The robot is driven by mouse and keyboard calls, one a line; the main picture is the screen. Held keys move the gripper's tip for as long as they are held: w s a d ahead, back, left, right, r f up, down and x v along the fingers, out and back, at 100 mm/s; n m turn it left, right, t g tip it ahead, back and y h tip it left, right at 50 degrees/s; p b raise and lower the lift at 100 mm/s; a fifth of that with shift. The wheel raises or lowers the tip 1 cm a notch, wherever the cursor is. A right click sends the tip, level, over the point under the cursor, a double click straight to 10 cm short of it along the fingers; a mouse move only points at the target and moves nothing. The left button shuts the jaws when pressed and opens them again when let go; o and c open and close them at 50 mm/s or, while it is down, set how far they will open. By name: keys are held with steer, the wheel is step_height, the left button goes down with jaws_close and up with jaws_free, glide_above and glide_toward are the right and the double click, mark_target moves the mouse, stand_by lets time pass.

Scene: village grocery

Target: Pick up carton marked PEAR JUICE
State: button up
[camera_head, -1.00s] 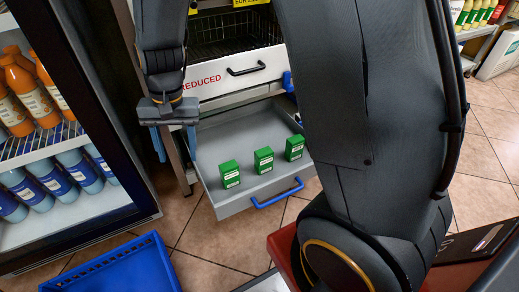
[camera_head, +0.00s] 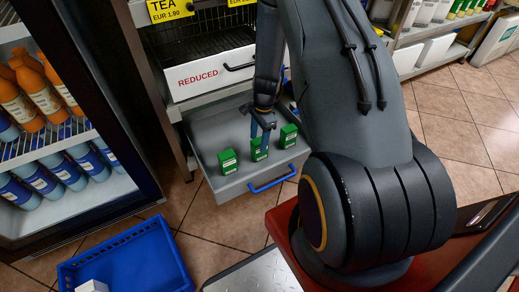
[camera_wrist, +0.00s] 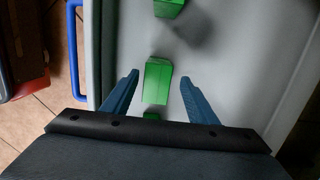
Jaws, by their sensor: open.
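Three green cartons with white labels stand upright in a row in the open grey drawer (camera_head: 222,124): a left one (camera_head: 228,161), a middle one (camera_head: 259,151) and a right one (camera_head: 288,136). The label print is too small to read, so I cannot tell which is PEAR JUICE. My gripper (camera_head: 262,137) is open, pointing down over the middle carton. In the wrist view a green carton (camera_wrist: 157,82) shows between the two blue fingers, which are apart from it. Another carton (camera_wrist: 169,8) is at the top edge, and a green sliver (camera_wrist: 151,116) is mostly hidden by my gripper.
A white drawer front marked REDUCED (camera_head: 205,72) is just above and behind the open drawer. The drawer's blue handle (camera_head: 272,180) is at its front. A bottle fridge (camera_head: 137,150) stands at left, and a blue crate (camera_head: 128,250) is on the floor.

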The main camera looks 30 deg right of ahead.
mark_target(258, 151)
steer(key=f+b, duration=0.1)
steer(key=f, duration=0.1)
steer(key=f+b, duration=0.1)
steer(key=f, duration=0.1)
steer(key=f+b, duration=0.1)
steer(key=f, duration=0.2)
steer(key=shift+s+a, duration=0.15)
steer(key=shift+s, duration=0.1)
steer(key=c, duration=1.3)
steer(key=shift+r, duration=0.1)
steer(key=shift+c, duration=0.2)
